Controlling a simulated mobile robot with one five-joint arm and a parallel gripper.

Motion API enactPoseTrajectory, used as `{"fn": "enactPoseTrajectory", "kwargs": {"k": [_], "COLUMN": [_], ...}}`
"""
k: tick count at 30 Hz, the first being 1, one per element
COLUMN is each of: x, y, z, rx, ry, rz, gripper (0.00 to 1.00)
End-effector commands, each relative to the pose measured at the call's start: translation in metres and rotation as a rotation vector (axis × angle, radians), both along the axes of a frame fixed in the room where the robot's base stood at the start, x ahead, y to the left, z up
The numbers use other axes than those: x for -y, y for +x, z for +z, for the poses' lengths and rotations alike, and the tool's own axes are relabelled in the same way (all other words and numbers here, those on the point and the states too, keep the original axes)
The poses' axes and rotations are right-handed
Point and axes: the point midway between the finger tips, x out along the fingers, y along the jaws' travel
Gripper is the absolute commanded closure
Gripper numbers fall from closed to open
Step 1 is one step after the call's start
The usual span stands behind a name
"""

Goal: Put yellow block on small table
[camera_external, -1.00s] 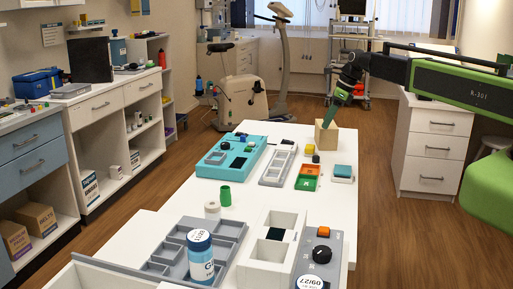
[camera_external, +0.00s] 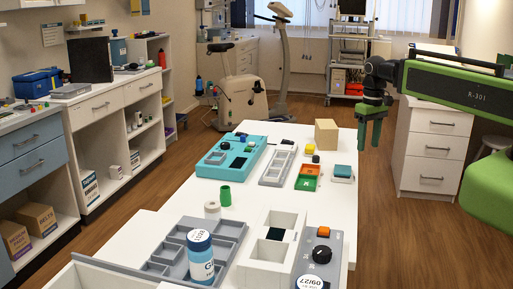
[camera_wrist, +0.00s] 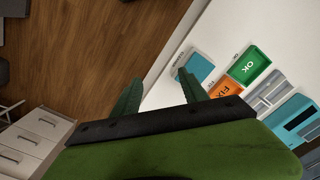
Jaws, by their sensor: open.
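A small yellow block (camera_external: 310,149) sits on the long white table (camera_external: 265,200) in the external view, in front of a larger tan wooden block (camera_external: 325,134). I cannot make out the yellow block in the wrist view. My gripper (camera_external: 369,147) is open and empty, pointing down just beyond the table's right edge, to the right of both blocks. In the wrist view, my gripper (camera_wrist: 160,93) has its fingers spread, over the table edge and wooden floor. I cannot tell which surface is the small table.
A green tray (camera_wrist: 248,66), an orange tray (camera_wrist: 225,88) and a teal-topped block (camera_wrist: 200,67) lie near the table edge. A white drawer cabinet (camera_external: 434,150) stands on the floor to the right. Wooden floor (camera_wrist: 90,60) lies between cabinet and table.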

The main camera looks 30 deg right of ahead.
Motion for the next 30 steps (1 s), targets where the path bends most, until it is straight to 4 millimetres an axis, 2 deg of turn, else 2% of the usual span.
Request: {"fn": "enactPoseTrajectory", "kwargs": {"k": [9, 13, 14, 17, 19, 21, 24, 27, 30], "x": [0.0, -0.003, -0.007, -0.022, -0.028, -0.028, -0.02, -0.004, 0.003], "y": [0.001, 0.009, 0.017, 0.065, 0.108, 0.148, 0.187, 0.2, 0.195], "z": [0.0, 0.0, 0.0, 0.006, 0.019, 0.035, 0.054, 0.066, 0.066], "rx": [0.001, 0.026, 0.041, 0.126, 0.207, 0.288, 0.361, 0.375, 0.374], "ry": [0.001, 0.013, 0.026, 0.077, 0.11, 0.131, 0.151, 0.161, 0.158], "rz": [0.003, 0.146, 0.209, 0.461, 0.628, 0.754, 0.809, 0.78, 0.769], "gripper": [0.49, 0.49, 0.49, 0.49, 0.49, 0.49, 0.49, 0.49, 0.49]}}
